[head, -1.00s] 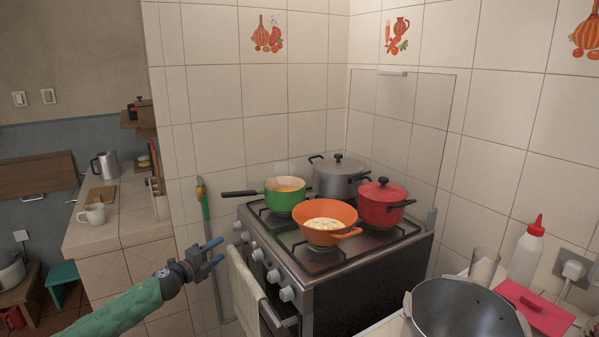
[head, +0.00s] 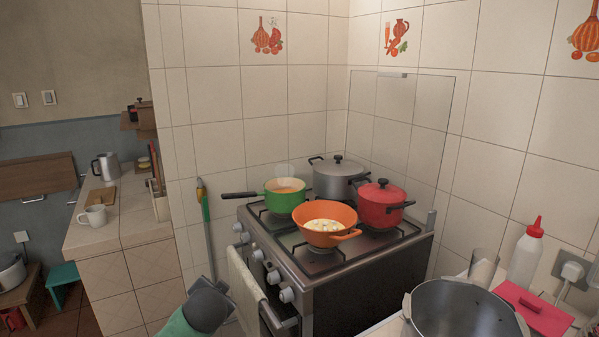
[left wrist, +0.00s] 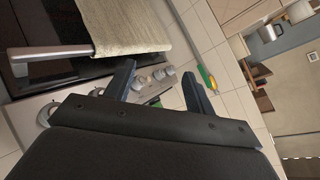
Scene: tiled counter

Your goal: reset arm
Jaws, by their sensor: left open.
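My left arm shows at the bottom of the head view, left of the stove, as a green sleeve and a dark joint; its fingers are hidden there. In the left wrist view my left gripper (left wrist: 160,85) is open, with its two dark fingers apart and nothing between them. Stove knobs and a towel (left wrist: 130,28) on the oven handle (left wrist: 45,50) show beyond the fingers. The towel also hangs at the stove front in the head view (head: 244,285). My right gripper is in neither view.
The stove (head: 365,285) carries an orange pan (head: 322,238), a green pot (head: 284,207), a red pot (head: 381,213) and a grey pot (head: 335,180). A large metal pot (head: 415,318) and a white bottle (head: 525,260) stand at the right. A mug (head: 96,215) is on the left counter.

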